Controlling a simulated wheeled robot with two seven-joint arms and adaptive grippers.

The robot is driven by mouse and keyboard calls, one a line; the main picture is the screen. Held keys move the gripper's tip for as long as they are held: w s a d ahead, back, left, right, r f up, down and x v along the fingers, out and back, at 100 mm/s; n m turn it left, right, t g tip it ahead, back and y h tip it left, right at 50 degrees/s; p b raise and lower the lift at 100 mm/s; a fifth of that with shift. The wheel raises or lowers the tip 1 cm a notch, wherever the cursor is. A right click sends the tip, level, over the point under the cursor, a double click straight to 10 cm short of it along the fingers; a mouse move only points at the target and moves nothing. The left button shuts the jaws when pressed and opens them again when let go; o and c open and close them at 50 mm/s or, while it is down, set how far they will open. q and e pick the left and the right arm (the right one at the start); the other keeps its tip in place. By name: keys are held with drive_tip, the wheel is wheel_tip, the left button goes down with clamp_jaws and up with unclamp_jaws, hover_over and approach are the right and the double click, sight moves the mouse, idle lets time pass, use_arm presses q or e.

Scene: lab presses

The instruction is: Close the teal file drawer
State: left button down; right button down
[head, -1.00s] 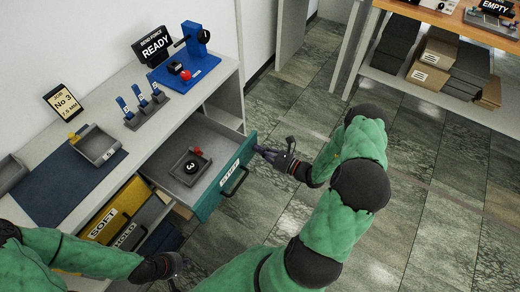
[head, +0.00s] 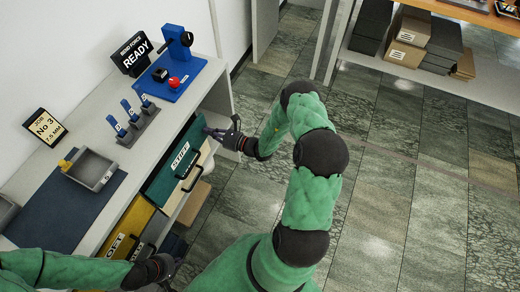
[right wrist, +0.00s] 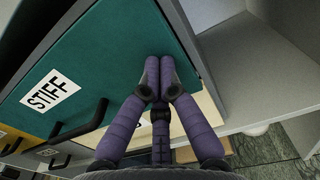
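The teal file drawer, labelled STIFF, shows its front (head: 163,180) under the bench top in the head view. The front sits close to the cabinet face, and its inside is out of sight. I cannot tell whether it is fully flush. Its dark handle (head: 192,178) is clear of my fingers. In the right wrist view the teal front (right wrist: 110,50) fills the upper left. My right gripper (head: 210,132) is shut and empty, its fingertips (right wrist: 158,70) together against the right part of the front. My left gripper (head: 172,264) is low at the left; its fingers are unclear.
A yellow drawer (head: 128,228) labelled SOFT is beside the teal one, towards the lower left. The bench top (head: 100,125) carries a blue press (head: 178,75), a READY sign (head: 134,55) and a grey tray (head: 92,168). Open floor lies to the right.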

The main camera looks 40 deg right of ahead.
use_arm(q)
drive_tip(key=shift+s, duration=0.1)
use_arm(e)
drive_tip(key=shift+x, duration=1.15)
drive_tip(key=shift+w+r, duration=0.1)
drive_tip(key=shift+r, duration=0.05)
drive_tip(key=shift+d, duration=0.1)
